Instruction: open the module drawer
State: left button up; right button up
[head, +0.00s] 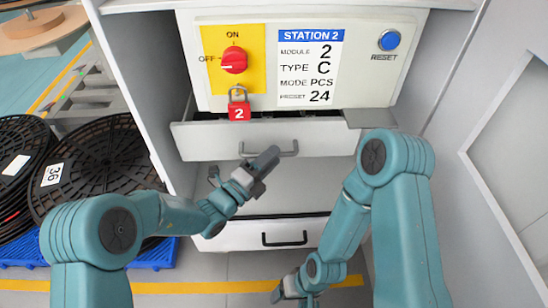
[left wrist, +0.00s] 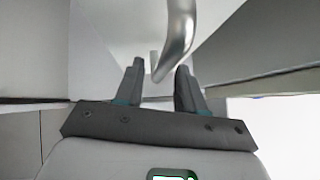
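The upper drawer (head: 215,142) has a white front with a grey bar handle (head: 282,154). Its front stands out from the cabinet, with a dark gap above its top edge. A lower drawer (head: 235,236) with a black handle (head: 284,240) is flush below. My right gripper (head: 291,287) hangs low near the floor; its fingers are unclear.
Above the drawer is a Station 2 panel (head: 408,20) with a red switch (head: 234,60), a red padlock (head: 239,107) and a blue reset button (head: 389,40). Black reels (head: 95,165) lie at left by a blue pallet (head: 155,254). A grey wall (head: 505,150) bounds the right.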

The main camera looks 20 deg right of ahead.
pick_arm(q)
jog(key=shift+x, duration=0.9)
pick_arm(e)
jog(key=shift+f, duration=0.2)
pick_arm(q)
grip_shut()
jog(key=shift+a, duration=0.15)
pick_arm(e)
jog(key=shift+s, duration=0.1)
